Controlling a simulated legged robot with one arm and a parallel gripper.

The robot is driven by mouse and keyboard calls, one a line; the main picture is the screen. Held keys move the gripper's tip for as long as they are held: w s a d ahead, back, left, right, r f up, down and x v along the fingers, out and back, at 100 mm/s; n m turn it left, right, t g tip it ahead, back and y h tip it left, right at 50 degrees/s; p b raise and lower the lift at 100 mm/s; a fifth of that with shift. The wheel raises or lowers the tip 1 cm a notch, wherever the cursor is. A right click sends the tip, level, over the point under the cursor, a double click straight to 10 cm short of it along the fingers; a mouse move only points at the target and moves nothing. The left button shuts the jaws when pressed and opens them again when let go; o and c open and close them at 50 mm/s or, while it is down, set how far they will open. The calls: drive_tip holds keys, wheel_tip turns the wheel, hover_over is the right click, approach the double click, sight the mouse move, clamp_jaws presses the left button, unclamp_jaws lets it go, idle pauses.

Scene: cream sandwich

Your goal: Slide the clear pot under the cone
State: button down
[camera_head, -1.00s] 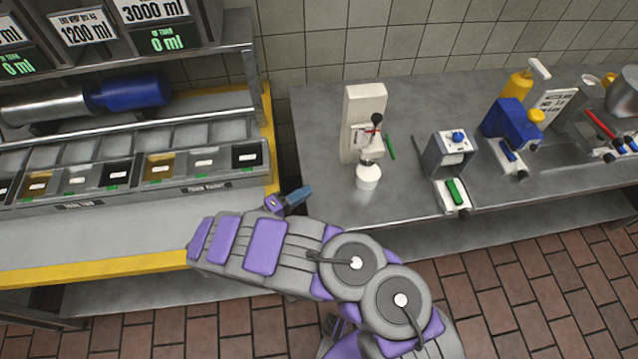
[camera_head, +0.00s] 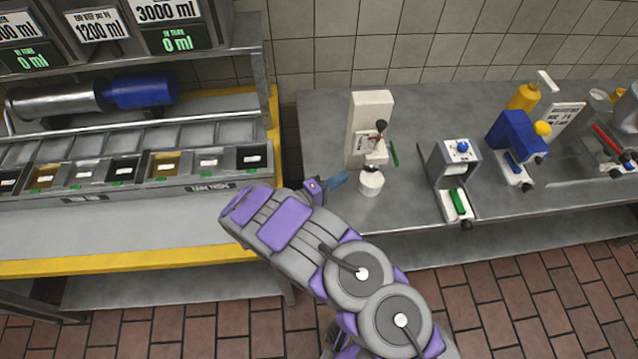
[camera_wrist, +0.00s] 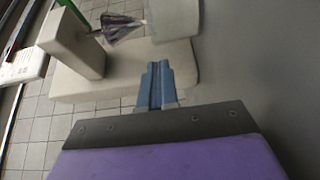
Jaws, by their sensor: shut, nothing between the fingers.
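The pot (camera_head: 371,184) looks whitish in the head view. It stands upright at the front of a cream machine (camera_head: 369,125) on the grey counter. In the wrist view the pale pot (camera_wrist: 173,18) is cut by the top edge. The cone (camera_wrist: 121,27) is a shiny, ridged piece to its left, joined to the machine body (camera_wrist: 70,42).
A grey dispenser with a blue knob (camera_head: 456,165) stands to the right, with a blue machine (camera_head: 515,140) beyond it. A shelf rack of small bins (camera_head: 125,172) with a yellow edge is on the left. Counter (camera_head: 425,110) behind is clear.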

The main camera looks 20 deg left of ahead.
sight(360, 181)
drive_tip(key=d, duration=0.3)
drive_tip(key=shift+w+d+r, duration=0.15)
drive_tip(key=shift+d+r, duration=0.05)
drive_tip(key=shift+r, duration=0.15)
drive_tip(key=shift+w+d, duration=0.1)
drive_tip(key=shift+d, duration=0.1)
drive_tip(key=shift+a+f, duration=0.2)
drive_tip(key=shift+a, duration=0.4)
drive_tip(key=shift+a+f, duration=0.2)
drive_tip(key=shift+a, duration=0.4)
drive_tip(key=shift+w+d+r+b, duration=0.15)
drive_tip(key=shift+d+b, duration=0.2)
drive_tip(key=shift+d, duration=0.65)
drive_tip(key=shift+w+d+r+b, duration=0.15)
drive_tip(key=shift+d+b, duration=0.15)
drive_tip(key=shift+d, duration=0.7)
drive_tip(key=shift+a+f, duration=0.25)
drive_tip(key=shift+a, duration=0.55)
drive_tip(key=shift+d, duration=0.1)
drive_tip(key=shift+d, duration=0.1)
drive_tip(key=shift+s+r, duration=0.1)
